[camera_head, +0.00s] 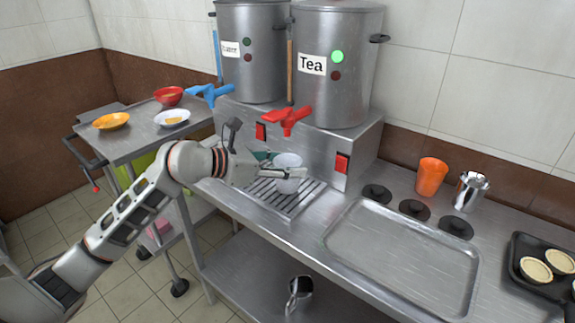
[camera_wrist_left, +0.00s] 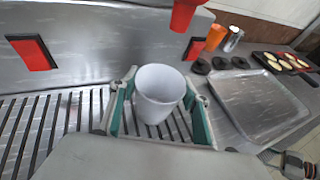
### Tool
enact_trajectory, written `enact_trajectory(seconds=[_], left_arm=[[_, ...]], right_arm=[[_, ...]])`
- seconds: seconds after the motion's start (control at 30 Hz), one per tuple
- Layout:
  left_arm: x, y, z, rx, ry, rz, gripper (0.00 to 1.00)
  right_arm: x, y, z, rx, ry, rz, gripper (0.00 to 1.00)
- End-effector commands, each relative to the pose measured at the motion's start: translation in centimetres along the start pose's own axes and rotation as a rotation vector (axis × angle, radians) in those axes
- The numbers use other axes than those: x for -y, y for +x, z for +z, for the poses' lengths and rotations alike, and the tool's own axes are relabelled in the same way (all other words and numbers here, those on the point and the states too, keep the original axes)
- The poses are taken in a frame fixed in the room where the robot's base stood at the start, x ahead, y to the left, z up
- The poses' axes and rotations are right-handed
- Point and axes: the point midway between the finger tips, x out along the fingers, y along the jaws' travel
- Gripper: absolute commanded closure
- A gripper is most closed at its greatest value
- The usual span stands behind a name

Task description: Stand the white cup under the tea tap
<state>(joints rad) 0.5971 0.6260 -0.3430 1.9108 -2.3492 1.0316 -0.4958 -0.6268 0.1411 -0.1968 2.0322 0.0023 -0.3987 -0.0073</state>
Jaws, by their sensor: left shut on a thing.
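The white cup (camera_head: 288,160) is upright between the fingers of my left gripper (camera_head: 282,173), which is shut on it. In the left wrist view the cup (camera_wrist_left: 158,92) sits between the green finger pads (camera_wrist_left: 160,112). It is over the slotted drip grate (camera_head: 285,203); I cannot tell whether its base touches. The red tea tap (camera_head: 288,118) is on the steel pot labelled Tea (camera_head: 335,65). In the head view the tap is straight above the cup; in the wrist view the tap (camera_wrist_left: 184,14) is beyond it, slightly right.
A blue tap (camera_head: 210,93) on the second pot (camera_head: 250,50) is at the left. The steel stand with red switches (camera_head: 342,163) is behind the cup. An orange cup (camera_head: 431,177), a steel cup (camera_head: 470,190) and an empty shallow tray (camera_head: 400,255) are to the right.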

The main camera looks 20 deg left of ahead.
Motion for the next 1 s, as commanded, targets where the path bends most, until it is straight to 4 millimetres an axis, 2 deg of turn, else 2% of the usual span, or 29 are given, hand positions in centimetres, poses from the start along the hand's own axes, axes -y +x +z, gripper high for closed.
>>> enact_trajectory(seconds=[0.37, 0.4, 0.43, 0.87, 1.0], left_arm=[[0.0, 0.1, -0.4, 0.001, 0.001, 0.000, 0.78], [0.0, 0.1, -0.3, 0.001, 0.001, 0.000, 0.46], [0.0, 0.1, -0.3, 0.001, 0.001, 0.000, 0.38], [0.0, -0.1, 0.3, 0.003, 0.003, 0.001, 0.37], [-0.1, -2.0, 0.0, 0.000, 0.005, 0.003, 0.37]], right_arm=[[-0.3, 0.1, -0.4, -0.007, -0.002, 0.005, 0.60], [-0.3, 0.1, -0.5, -0.008, -0.003, 0.006, 0.60], [-0.4, 0.1, -0.5, -0.008, -0.003, 0.006, 0.60], [-0.4, 0.1, -0.7, -0.011, -0.003, 0.007, 0.60], [-0.4, 0.0, -0.8, -0.013, -0.002, 0.007, 0.60]])
